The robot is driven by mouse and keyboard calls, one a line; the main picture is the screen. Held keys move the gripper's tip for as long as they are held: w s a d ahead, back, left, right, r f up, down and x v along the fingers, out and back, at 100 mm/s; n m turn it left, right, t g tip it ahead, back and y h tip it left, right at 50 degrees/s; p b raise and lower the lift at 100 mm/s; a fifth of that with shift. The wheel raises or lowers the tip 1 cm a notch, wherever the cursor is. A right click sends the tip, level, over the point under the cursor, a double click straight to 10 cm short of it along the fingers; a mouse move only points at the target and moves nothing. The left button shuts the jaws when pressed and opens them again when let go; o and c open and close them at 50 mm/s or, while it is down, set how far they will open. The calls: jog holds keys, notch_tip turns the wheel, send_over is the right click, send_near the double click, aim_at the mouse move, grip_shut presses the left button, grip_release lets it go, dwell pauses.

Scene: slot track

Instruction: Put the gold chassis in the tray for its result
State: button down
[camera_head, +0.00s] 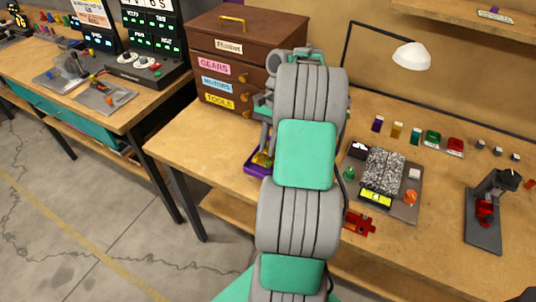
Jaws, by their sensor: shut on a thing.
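The gold chassis (263,159) shows as a small gold shape just below my gripper, at or over a purple tray (252,168) near the front edge of the workbench. My gripper (264,150) points down there and is shut on the gold chassis. My arm hides the right part of the tray and much of the gripper. I cannot tell whether the chassis touches the tray floor.
A brown drawer chest (225,60) stands behind my gripper. Right of my arm are a test rig with a grey rough strip (383,170), a red chassis-like part (359,224) and a dark stand (487,215). A white lamp (411,56) hangs over the back. Bench to the left is clear.

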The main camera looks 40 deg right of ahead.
notch_tip(320, 180, down, 3)
jog(key=shift+f+b, duration=0.1)
jog(key=shift+b, duration=0.7)
jog(key=shift+r, duration=0.2)
jog(key=c, duration=1.8)
grip_release()
jog(key=shift+f, duration=0.2)
jog(key=o, duration=0.4)
jog(key=shift+r, duration=0.15)
